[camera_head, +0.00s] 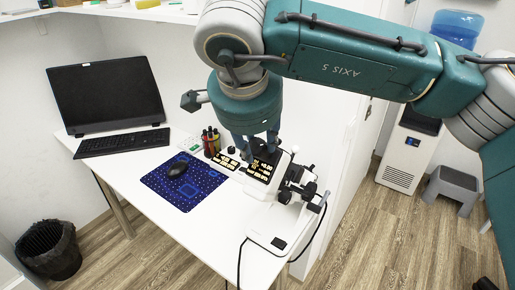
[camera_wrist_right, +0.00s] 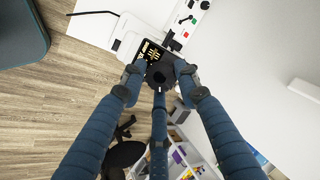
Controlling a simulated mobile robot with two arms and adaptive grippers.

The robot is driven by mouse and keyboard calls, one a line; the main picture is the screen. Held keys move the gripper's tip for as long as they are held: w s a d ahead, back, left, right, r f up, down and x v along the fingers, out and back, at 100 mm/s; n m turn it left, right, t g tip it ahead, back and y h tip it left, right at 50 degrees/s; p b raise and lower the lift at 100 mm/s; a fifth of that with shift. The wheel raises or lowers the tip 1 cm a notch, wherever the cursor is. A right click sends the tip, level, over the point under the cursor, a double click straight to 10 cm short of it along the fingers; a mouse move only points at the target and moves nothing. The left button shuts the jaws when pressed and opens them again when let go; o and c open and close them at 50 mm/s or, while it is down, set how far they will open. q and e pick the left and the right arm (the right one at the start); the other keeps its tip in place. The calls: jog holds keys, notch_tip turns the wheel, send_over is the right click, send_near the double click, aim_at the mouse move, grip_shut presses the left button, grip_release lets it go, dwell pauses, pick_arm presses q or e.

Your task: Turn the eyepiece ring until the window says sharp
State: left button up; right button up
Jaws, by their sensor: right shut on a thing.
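My right gripper (camera_head: 257,147) reaches down over the white instrument (camera_head: 270,190) at the table's right edge. In the right wrist view its blue fingers (camera_wrist_right: 160,76) close around a black round part, which looks like the eyepiece ring (camera_wrist_right: 161,68). In the head view the fingers hide the ring. A black panel with gold markings (camera_head: 264,167) sits on the instrument beside the fingers; it also shows in the wrist view (camera_wrist_right: 150,50). Its markings are too small to read, and I cannot tell which part is the window. My left gripper is not in view.
Dark knobs (camera_head: 297,188) and a cable are at the right. The front left tabletop is clear.

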jog(key=shift+a, duration=0.2)
jog(key=o, duration=1.1)
jog(key=shift+a, duration=0.2)
jog(key=shift+s+d+r, duration=0.1)
jog(key=shift+d+r, duration=0.05)
jog(key=shift+r, duration=0.15)
jog(key=v, duration=1.1)
jog(key=shift+s+r, duration=0.2)
jog(key=shift+f, duration=0.1)
